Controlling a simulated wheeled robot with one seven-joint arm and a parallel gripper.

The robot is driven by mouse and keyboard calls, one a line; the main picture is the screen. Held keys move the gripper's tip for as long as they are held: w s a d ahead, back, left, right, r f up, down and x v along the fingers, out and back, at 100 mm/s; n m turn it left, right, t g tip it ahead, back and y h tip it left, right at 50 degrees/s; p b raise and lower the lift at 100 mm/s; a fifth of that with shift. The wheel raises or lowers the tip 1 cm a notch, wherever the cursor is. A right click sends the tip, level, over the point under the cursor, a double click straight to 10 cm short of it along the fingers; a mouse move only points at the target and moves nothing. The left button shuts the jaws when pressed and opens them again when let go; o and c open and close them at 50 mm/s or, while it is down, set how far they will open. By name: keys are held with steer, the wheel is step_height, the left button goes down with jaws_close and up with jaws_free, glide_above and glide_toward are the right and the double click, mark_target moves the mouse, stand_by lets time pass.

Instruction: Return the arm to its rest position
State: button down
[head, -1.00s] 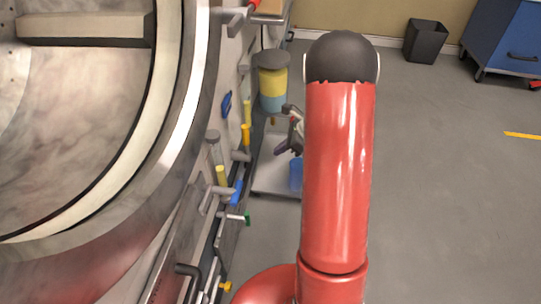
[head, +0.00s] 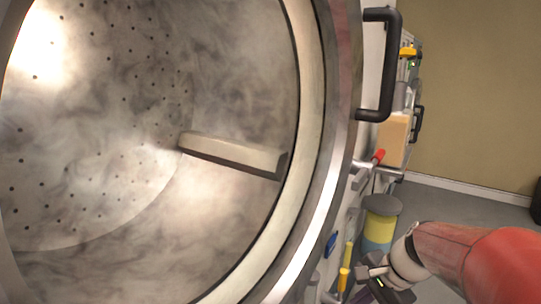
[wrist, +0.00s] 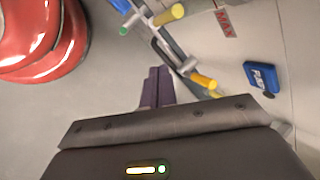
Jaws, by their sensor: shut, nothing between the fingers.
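My gripper (wrist: 155,88) shows in the wrist view as two dark purple fingers pressed together with nothing between them. In the head view my gripper (head: 372,292) is at the bottom edge, partly cut off, in front of the machine's side panel. My red arm (head: 465,262) reaches in from the lower right corner. Part of my red body (wrist: 40,40) shows at the upper left of the wrist view. No garment rail shows in these frames.
A large open metal drum (head: 300,215) fills the left of the head view. Its side carries a dark handle (head: 387,65), several valves and a yellow-blue container (head: 379,225). Coloured levers (wrist: 204,82) and a blue block (wrist: 261,77) show near the fingers. Grey floor lies at right.

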steer(key=s+a+r+n+t+h, duration=0.1)
steer(key=s+a+r+n+h, duration=0.1)
steer(key=s+n, duration=0.4)
steer(key=s+a+r+n+t+h, duration=0.1)
steer(key=s+r+n+h, duration=0.1)
steer(key=s+n, duration=0.4)
steer(key=shift+s+a+r+t, duration=0.3)
steer(key=shift+s+a+r, duration=0.05)
steer(key=shift+s+r, duration=0.35)
steer(key=c, duration=2.1)
jaws_free()
